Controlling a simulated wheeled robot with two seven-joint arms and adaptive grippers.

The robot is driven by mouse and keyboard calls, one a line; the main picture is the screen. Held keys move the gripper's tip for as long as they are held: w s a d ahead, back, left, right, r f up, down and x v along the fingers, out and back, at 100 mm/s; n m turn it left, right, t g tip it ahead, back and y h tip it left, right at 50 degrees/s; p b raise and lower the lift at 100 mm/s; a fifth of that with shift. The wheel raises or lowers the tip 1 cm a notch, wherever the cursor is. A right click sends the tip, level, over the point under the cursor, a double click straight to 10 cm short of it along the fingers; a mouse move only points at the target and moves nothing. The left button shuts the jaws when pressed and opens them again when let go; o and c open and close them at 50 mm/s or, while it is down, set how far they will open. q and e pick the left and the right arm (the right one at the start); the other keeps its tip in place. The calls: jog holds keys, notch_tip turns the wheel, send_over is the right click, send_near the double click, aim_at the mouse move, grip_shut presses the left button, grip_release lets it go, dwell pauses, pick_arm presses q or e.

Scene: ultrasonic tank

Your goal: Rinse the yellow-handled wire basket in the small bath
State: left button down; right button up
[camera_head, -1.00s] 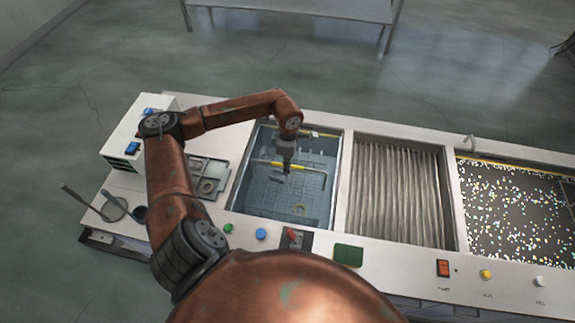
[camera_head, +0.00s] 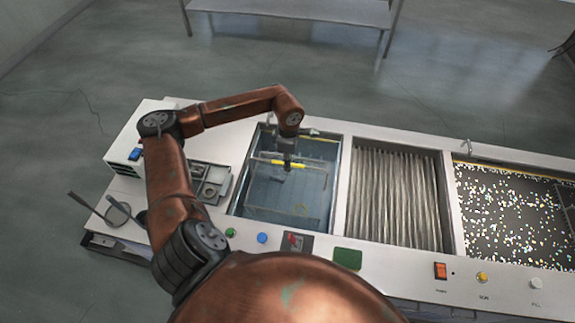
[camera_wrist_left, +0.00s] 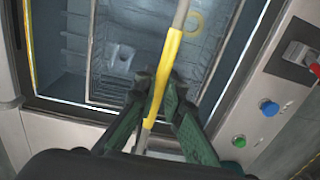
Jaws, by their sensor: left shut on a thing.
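My left gripper (camera_head: 287,164) is shut on the yellow handle (camera_head: 273,162) of the wire basket (camera_head: 262,211), over the left tank (camera_head: 234,205), the small bath. In the left wrist view the fingers (camera_wrist_left: 160,98) close around the yellow grip (camera_wrist_left: 171,58) on its grey bar. The basket's thin wire frame shows inside the bath's outline, below the handle. I cannot tell how deep it sits in the water. A yellow ring (camera_head: 301,210) shows low in the bath, within the basket's outline. My right gripper is not in view.
To the right are a tank with a ribbed grey surface (camera_head: 395,195) and a tank of speckled beads (camera_head: 510,215). A tray (camera_head: 210,183) stands left of the bath. Buttons and a green pad (camera_head: 347,258) line the front panel.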

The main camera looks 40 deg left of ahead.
pick_arm(q)
notch_tip(320, 180, up, 16)
jog(key=p, duration=0.7)
jog(key=shift+p, duration=0.3)
dwell(0.8)
dwell(5.5)
